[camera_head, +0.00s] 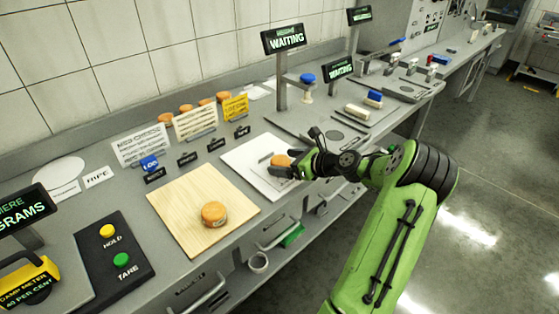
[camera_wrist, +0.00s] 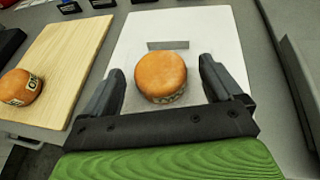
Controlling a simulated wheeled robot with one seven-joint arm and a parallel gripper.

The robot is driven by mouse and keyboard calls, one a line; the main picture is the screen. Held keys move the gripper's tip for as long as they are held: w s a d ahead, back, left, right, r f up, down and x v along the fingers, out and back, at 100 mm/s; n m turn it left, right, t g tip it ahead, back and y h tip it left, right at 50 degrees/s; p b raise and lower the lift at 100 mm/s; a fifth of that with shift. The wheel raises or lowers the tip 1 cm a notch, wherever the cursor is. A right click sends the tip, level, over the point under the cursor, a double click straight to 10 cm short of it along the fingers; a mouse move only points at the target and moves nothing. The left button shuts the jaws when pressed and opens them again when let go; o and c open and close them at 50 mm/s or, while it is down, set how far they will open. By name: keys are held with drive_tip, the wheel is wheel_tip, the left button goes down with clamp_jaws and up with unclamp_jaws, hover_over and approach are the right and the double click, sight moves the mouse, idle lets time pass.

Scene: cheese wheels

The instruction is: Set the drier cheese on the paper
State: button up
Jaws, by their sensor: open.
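An orange cheese wheel (camera_wrist: 161,75) with a pale label on its side sits on the white paper (camera_wrist: 205,25) in the wrist view. In the head view this cheese (camera_head: 281,160) is partly hidden by my gripper (camera_head: 296,163). My gripper (camera_wrist: 160,90) is open, with one finger on each side of the cheese and a gap at both sides. A second orange cheese wheel (camera_head: 213,214) sits on the wooden board (camera_head: 180,205), left of the paper (camera_head: 243,155). It also shows at the left of the wrist view (camera_wrist: 20,87). I cannot tell from their looks which cheese is drier.
Sign cards (camera_head: 195,122) and several more cheeses (camera_head: 186,108) line the back.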

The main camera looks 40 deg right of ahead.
drive_tip(key=p+v, duration=0.2)
drive_tip(key=v, duration=0.7)
drive_tip(key=w+a+n+g, duration=0.1)
drive_tip(key=a+n, duration=0.1)
drive_tip(key=a, duration=0.1)
drive_tip(key=w+a+r+n+g, duration=0.1)
drive_tip(key=a+n, duration=0.2)
drive_tip(key=a, duration=0.1)
drive_tip(key=w+a+n+g+y, duration=0.1)
drive_tip(key=a+n+g, duration=0.1)
drive_tip(key=a, duration=0.1)
drive_tip(key=shift+a+r+n, duration=0.25)
drive_tip(key=shift+n, duration=0.15)
drive_tip(key=s+a+r+n+g+h, duration=0.2)
drive_tip(key=s+a+r+n, duration=0.15)
drive_tip(key=a+n, duration=0.55)
drive_tip(key=s+a+r+n+g+h, duration=0.1)
drive_tip(key=s+a+r+n+g, duration=0.15)
drive_tip(key=s+a+n, duration=0.45)
drive_tip(key=s+a+r+n+t+h, duration=0.1)
drive_tip(key=s+a+n, duration=0.5)
drive_tip(key=s+n, duration=0.3)
drive_tip(key=shift+r+n, duration=0.3)
drive_tip(key=shift+r, duration=0.1)
wheel_tip(320, 180, up, 7)
drive_tip(key=p, duration=0.6)
drive_tip(key=shift+f, duration=0.25)
